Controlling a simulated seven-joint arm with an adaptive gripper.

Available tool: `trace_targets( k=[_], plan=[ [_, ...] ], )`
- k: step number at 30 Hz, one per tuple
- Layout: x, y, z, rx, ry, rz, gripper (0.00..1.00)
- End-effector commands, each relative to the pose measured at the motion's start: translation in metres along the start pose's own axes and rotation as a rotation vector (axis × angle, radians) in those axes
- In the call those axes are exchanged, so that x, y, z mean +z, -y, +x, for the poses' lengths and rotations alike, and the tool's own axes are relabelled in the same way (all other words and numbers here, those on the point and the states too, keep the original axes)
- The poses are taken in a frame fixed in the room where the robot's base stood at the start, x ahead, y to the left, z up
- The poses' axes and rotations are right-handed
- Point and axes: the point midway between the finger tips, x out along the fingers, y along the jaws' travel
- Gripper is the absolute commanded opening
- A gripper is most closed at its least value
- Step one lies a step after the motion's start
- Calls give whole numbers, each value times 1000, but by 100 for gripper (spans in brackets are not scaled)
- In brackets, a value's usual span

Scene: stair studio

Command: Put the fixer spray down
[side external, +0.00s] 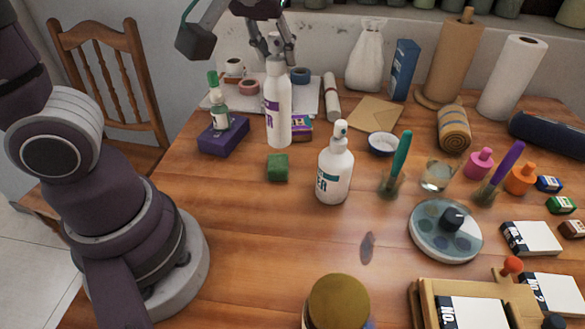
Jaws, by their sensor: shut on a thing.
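A tall white bottle (278,112) with purple lettering ending in "R", apparently the fixer spray, hangs upright below my gripper (273,50). The gripper is shut on its narrow top, one finger on each side. I cannot tell whether its base touches the table or is just above it. The front of its label is turned to the left and only partly shows. A second white spray bottle (334,177) with teal lettering stands apart, nearer the camera and to the right.
A purple box (222,138) with a green-capped bottle (217,106) is left of the held bottle. A green block (278,167) lies in front, and a small colourful box (302,128) sits close behind at right. The wooden table (235,220) is clear at front left.

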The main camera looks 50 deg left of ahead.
Motion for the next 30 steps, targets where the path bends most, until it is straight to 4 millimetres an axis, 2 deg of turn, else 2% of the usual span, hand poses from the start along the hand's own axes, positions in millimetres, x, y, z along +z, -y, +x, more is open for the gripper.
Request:
trace_targets(
  k=[5, 11, 21, 28, 30],
  plan=[
    [-13, 0, -20, 1, -1, -2, 0],
    [1, -37, -28, 97, 3, 157, 0],
    [47, -108, -57, 314, 3, 494, 0],
    [78, -136, -77, 424, 1, 662, 0],
    [83, -137, -70, 422, 1, 669, 0]
  ],
)
